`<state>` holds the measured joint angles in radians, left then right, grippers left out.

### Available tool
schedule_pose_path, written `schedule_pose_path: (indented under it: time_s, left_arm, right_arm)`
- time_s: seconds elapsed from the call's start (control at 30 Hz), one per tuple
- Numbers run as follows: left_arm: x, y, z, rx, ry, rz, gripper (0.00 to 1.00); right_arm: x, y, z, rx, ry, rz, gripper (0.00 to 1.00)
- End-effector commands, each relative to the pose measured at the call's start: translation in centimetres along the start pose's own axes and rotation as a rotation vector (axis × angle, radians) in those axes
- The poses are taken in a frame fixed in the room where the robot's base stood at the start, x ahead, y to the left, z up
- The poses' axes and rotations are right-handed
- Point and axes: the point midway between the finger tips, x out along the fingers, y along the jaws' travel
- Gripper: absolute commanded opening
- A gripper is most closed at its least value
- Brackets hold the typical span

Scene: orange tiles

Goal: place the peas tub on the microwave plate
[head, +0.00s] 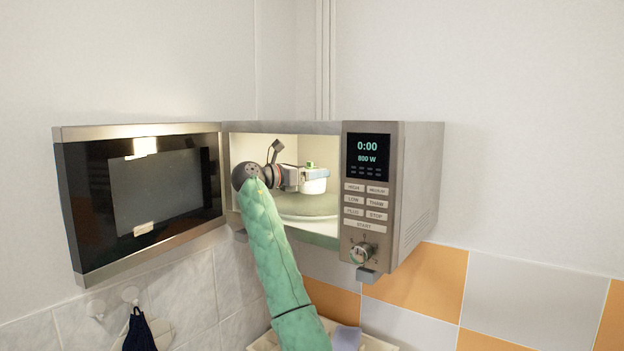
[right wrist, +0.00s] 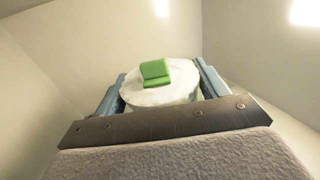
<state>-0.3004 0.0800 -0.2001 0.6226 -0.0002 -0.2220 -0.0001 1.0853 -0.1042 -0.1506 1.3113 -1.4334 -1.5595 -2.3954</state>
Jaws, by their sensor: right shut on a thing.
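The peas tub (head: 314,184) is a small white tub with a green piece on its lid, inside the open microwave. It also shows in the right wrist view (right wrist: 152,97), between the blue fingers. My right gripper (head: 303,179) is shut on the tub and reaches in through the microwave's open front. The round microwave plate (head: 307,206) lies on the cavity floor below the tub; whether the tub touches it I cannot tell. My left gripper is not in view.
The microwave (head: 418,180) is mounted on the wall, its door (head: 92,210) swung wide open to the left. Its control panel (head: 368,195) stands right of the opening, close to my gripper. The cavity walls are near on both sides. A dark cloth (head: 139,334) hangs from a hook below the door.

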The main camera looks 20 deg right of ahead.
Motion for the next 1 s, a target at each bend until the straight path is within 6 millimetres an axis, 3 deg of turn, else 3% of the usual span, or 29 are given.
schedule_pose_path:
  time_s: [0.17, 0.43, 0.87, 0.9, 1.0]
  left_arm:
    - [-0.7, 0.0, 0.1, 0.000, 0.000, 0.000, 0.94]
    - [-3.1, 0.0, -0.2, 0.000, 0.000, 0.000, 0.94]
    - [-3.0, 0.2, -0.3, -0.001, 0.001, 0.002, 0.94]
    - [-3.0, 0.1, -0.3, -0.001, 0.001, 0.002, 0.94]
    - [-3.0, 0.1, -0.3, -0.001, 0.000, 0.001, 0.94]
  right_arm:
    - [0.1, 0.1, -0.3, 0.000, 0.000, 0.000, 0.45]
    - [0.2, 0.0, -2.8, -0.002, 0.000, -0.001, 0.45]
    - [0.1, 0.0, -3.8, 0.000, 0.000, -0.001, 0.45]
    - [0.1, 0.0, -3.8, 0.000, 0.000, -0.001, 0.78]
    - [0.1, 0.0, -3.8, 0.000, 0.000, -0.001, 0.94]
